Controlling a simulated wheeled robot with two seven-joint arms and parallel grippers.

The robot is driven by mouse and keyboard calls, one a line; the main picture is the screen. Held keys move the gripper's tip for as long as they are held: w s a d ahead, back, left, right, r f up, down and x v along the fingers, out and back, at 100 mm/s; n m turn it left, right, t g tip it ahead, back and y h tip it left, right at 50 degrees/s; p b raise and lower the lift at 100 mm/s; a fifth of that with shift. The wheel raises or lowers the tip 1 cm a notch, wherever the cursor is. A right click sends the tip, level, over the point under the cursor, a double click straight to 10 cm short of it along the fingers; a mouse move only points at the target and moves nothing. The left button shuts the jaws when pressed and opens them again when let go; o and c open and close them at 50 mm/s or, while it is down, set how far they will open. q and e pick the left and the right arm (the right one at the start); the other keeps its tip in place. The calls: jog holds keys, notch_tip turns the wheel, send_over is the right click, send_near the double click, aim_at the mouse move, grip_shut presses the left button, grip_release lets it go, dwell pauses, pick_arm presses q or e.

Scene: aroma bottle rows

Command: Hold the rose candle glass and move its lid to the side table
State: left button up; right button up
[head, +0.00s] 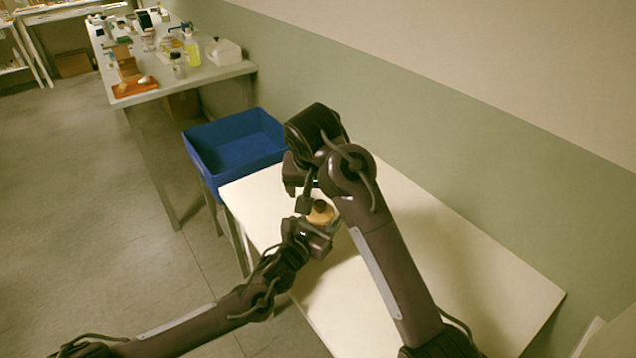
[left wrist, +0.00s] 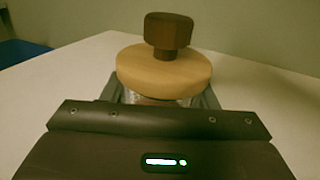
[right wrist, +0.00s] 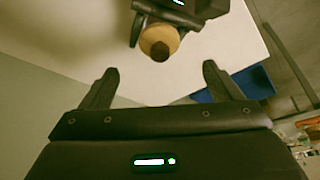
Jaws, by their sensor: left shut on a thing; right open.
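The candle glass (left wrist: 150,98) stands on the white table, mostly hidden by my left gripper and its lid. Its lid (left wrist: 165,72) is a pale wooden disc with a dark brown knob (left wrist: 168,32), seated on top of the glass. The lid also shows in the head view (head: 320,213) and the right wrist view (right wrist: 159,42). My left gripper (head: 318,232) is shut on the glass, below the lid. My right gripper (right wrist: 158,85) is open and empty, above and to one side of the lid, its fingers apart from it.
The white table (head: 450,240) is otherwise largely bare, with a wall along its far side. A blue bin (head: 235,150) stands beyond its far left end. A farther grey table (head: 190,78) holds bottles, an orange tray (head: 134,88) and a white box (head: 223,52).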

aim_at(320, 205)
jog(key=x, duration=0.9)
jog(key=shift+f, duration=0.15)
jog(key=c, duration=1.2)
jog(key=shift+r, duration=1.2)
jog(key=shift+r, duration=2)
pick_arm(q)
jog(key=o, duration=1.5)
